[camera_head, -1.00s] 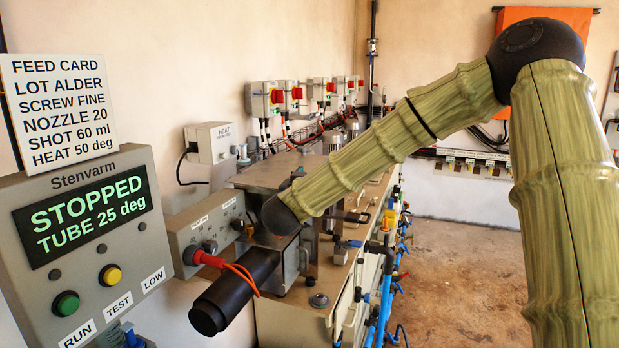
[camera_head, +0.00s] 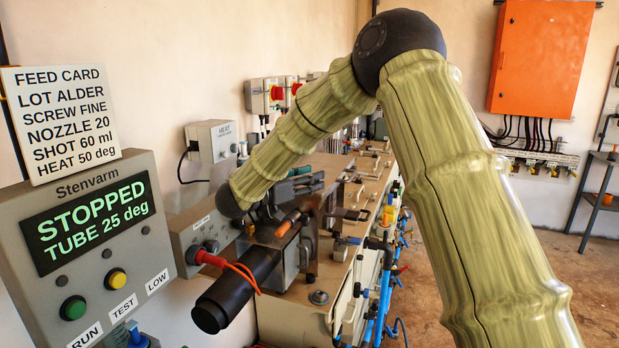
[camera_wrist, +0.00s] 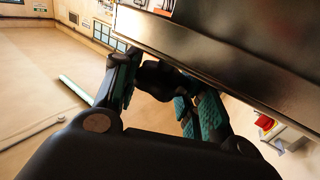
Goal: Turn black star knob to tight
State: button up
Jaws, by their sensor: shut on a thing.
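In the wrist view my gripper (camera_wrist: 162,92) has its two green-padded fingers on either side of a black, lobed knob (camera_wrist: 165,78), which looks like the star knob. The fingers are shut on it, just below a dark metal edge. In the head view my gripper (camera_head: 266,212) is small and dark at the end of my forearm, above the metal block of the machine. The knob is hidden there behind my arm and gripper. No tight or loose marking is readable.
A black cylinder (camera_head: 235,290) sticks out in front of the machine, with a red connector (camera_head: 209,258) and orange cable beside it. The Stenvarm panel (camera_head: 90,250) reads STOPPED, TUBE 25 deg. A HEAT box (camera_head: 212,141) is on the wall.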

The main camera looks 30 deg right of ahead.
jog(key=shift+m+g, duration=0.5)
jog(key=shift+g, duration=0.3)
jog(key=o, duration=1)
jog(key=shift+d, duration=0.15)
jog(key=a, duration=0.8)
jog(key=s+a, duration=0.1)
jog(key=a, duration=0.3)
